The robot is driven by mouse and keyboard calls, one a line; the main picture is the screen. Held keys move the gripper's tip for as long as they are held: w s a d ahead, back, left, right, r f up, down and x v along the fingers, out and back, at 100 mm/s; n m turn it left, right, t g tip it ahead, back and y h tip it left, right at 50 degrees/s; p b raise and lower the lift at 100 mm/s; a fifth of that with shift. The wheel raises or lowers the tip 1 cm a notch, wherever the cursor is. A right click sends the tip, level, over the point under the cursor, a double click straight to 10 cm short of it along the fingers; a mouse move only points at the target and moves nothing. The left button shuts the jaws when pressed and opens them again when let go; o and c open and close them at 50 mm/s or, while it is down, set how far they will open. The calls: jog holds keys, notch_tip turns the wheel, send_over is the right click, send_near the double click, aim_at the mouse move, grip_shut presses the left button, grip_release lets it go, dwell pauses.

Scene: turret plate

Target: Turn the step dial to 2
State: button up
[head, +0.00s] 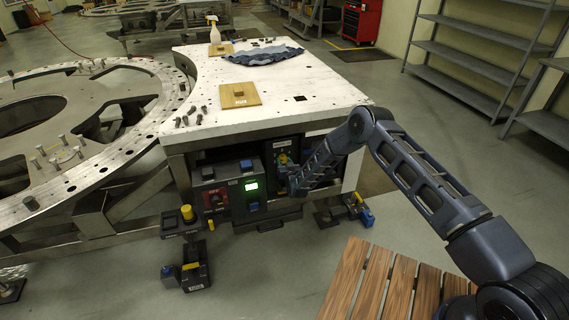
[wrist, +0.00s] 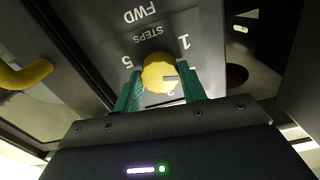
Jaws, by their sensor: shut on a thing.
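The step dial is a round yellow knob (wrist: 159,73) on a grey panel (wrist: 150,22) marked STEPS and FWD, with lettering upside down in the wrist view. A 1 shows up and right of it, a 5 to its left, and a partly hidden digit like a 2 below right. A dark pointer mark on the knob points right, between the 1 and that lower digit. My gripper (wrist: 160,90) has its green fingers shut on the knob from both sides. In the head view, the yellow knob (head: 283,158) shows just beyond my gripper (head: 289,178).
Left of the panel is a control box (head: 232,190) with a red switch and green display. A yellow handle (wrist: 27,76) lies left in the wrist view. The white table (head: 310,92) overhangs the panel. Small pedestals (head: 190,268) stand on the floor.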

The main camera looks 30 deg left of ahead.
jog(key=shift+m, duration=1.2)
jog(key=o, duration=1)
jog(key=v, duration=1.1)
jog(key=shift+r, duration=0.1)
jog(key=shift+a, duration=0.1)
jog(key=shift+w, duration=0.1)
